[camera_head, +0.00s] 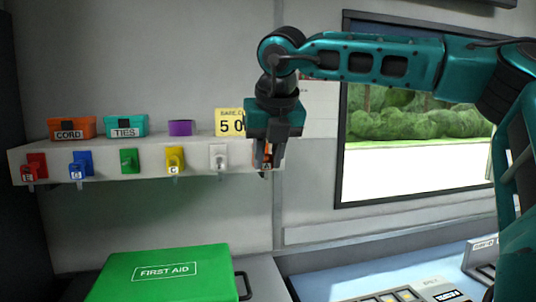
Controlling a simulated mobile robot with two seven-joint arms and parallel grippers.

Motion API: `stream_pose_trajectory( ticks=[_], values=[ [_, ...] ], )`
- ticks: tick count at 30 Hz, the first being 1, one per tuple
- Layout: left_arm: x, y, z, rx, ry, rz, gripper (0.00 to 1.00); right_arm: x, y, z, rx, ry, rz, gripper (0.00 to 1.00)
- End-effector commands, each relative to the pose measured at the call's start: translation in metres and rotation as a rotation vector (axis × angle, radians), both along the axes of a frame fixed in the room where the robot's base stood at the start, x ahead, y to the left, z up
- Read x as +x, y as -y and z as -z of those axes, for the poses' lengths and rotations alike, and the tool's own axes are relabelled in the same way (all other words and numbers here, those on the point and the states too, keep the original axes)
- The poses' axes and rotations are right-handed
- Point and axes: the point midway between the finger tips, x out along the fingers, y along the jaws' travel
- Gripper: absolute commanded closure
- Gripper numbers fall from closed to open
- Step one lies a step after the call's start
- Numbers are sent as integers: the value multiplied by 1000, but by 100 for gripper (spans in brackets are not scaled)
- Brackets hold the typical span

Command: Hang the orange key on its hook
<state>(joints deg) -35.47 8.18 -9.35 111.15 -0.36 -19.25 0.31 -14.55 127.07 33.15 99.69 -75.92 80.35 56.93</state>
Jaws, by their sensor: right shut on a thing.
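My right gripper (268,160) points down at the right end of the white shelf (130,152) and is shut on the orange key (266,174). The orange key is mostly hidden by the gripper; a small orange part with a dark letter shows between and below the fingers. It is in front of the shelf's front face. I cannot tell whether it touches a hook, as the gripper covers that spot. My left gripper is not in view.
Red (34,167), blue (81,165), green (129,161), yellow (175,160) and white (219,157) keys line the shelf front. Boxes marked CORD (72,128) and TIES (126,126), a purple box (180,128) and a yellow sign (229,122) stand on top. A green first-aid case (165,275) lies below.

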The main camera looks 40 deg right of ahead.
Motion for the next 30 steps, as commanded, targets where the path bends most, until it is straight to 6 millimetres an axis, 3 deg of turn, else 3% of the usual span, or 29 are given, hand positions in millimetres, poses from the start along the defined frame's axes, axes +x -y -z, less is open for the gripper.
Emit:
stream_pose_trajectory(
  ticks=[30],
  values=[
    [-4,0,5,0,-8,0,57,1,0,-1,1,-3,4,96]
  ],
)
